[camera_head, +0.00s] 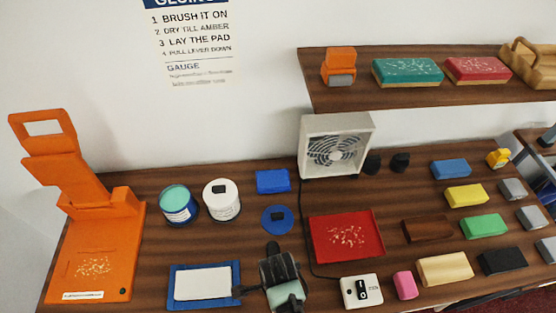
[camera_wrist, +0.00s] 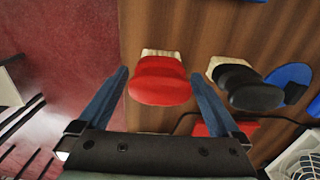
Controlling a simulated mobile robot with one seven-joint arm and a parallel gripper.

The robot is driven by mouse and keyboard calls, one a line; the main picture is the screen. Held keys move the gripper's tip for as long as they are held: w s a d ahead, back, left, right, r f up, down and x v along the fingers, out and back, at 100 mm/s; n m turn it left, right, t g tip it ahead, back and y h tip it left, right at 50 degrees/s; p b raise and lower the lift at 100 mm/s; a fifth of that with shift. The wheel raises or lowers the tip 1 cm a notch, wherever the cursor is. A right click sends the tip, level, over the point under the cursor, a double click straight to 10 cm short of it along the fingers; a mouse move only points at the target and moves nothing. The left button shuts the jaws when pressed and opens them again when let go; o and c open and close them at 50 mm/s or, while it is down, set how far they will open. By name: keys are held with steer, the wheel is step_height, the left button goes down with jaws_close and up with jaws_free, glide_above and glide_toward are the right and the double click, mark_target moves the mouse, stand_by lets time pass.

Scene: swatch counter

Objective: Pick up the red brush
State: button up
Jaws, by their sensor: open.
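The red brush (camera_wrist: 160,82) has a rounded red handle and a pale bristle end pointing up in the wrist view. It lies on the wooden counter near the edge. My gripper (camera_wrist: 159,72) is open, with one blue finger to each side of the brush in that view; I cannot tell how far above it the fingers are. My dark gripper (camera_head: 280,270) shows at the front middle of the counter in the head view. I cannot make out the red brush there.
A black brush (camera_wrist: 252,90) lies right of the red one, near a blue disc (camera_wrist: 291,76). In the head view, a blue-framed white pad (camera_head: 203,283) is left of my gripper, a red tray (camera_head: 345,234) right, and a fan (camera_head: 336,146) behind.

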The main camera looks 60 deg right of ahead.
steer(key=shift+f, duration=0.2)
steer(key=c, duration=1.2)
steer(key=shift+o, duration=0.2)
steer(key=shift+r, duration=0.1)
step_height(320, 180, up, 10)
steer(key=shift+f+b, duration=0.1)
steer(key=shift+b, duration=0.35)
